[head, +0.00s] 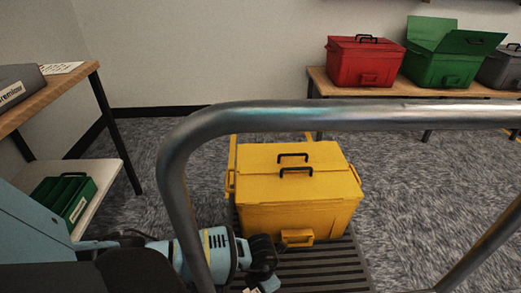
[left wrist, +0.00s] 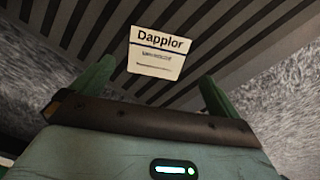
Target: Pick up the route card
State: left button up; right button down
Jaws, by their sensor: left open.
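A white card (left wrist: 161,58) printed "Dapplor" lies on the dark slatted deck (left wrist: 226,42) in the left wrist view. It sits ahead of my left gripper (left wrist: 158,72), roughly between its two fingertips. The fingers are spread apart with nothing held. I cannot tell the exact gap between fingers and card. In the head view my left gripper (head: 262,268) is low at the bottom centre, in front of the yellow box. A small pale patch by its tip may be the card, mostly cut off. My right gripper is not in view.
A yellow lidded box (head: 300,207) stands on the slatted deck (head: 325,265). A metal rail (head: 350,114) crosses in front. Red (head: 364,62) and green (head: 440,68) boxes stand on a back table. A left table (head: 78,76) holds a paper; a green toolbox (head: 66,199) sits below.

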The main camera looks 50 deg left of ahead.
pick_arm(q)
jog(key=f, duration=0.1)
jog(key=f+b, duration=0.1)
jog(key=f, duration=0.1)
jog(key=f+b, duration=0.1)
jog(key=f, duration=0.1)
jog(key=shift+s+a, duration=0.1)
jog(key=shift+a, duration=0.15)
jog(key=shift+r, duration=0.1)
jog(key=c, duration=1)
jog(key=shift+o, duration=0.2)
notch_tip(320, 180, up, 10)
jog(key=p, duration=0.4)
